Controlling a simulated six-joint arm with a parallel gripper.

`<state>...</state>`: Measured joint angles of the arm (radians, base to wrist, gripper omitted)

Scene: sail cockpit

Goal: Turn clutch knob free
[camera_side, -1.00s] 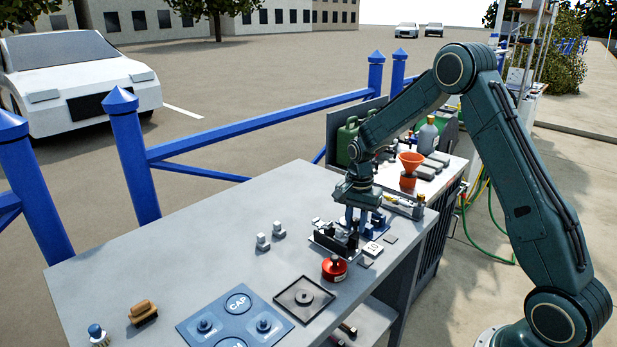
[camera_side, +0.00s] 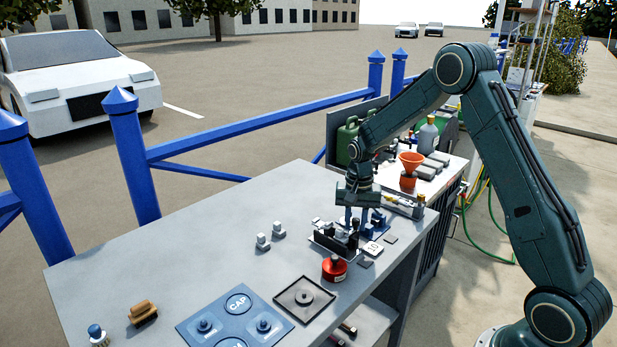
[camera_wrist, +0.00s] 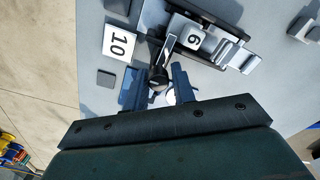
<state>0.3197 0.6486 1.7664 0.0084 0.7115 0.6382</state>
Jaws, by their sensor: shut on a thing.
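The clutch knob (camera_wrist: 157,76), a small dark knob, sits between the fingertips of my gripper (camera_wrist: 162,84) in the wrist view. A lever-like bar with a light grey top (camera_wrist: 168,47) runs from it towards the clutch unit (camera_wrist: 212,38), which carries a plate marked 6. In the side view my gripper (camera_side: 357,216) points down at the right end of the bench, shut on the knob. The fingers hide most of the knob there. The black clutch unit (camera_side: 333,240) stands just in front of the gripper.
A plate marked 10 (camera_wrist: 118,42) and a small dark square (camera_wrist: 106,78) lie beside the unit. The grey bench (camera_side: 190,240) also holds a red round can (camera_side: 334,268), a dark square tray (camera_side: 322,288) and a blue panel (camera_side: 215,325). Its middle is largely clear.

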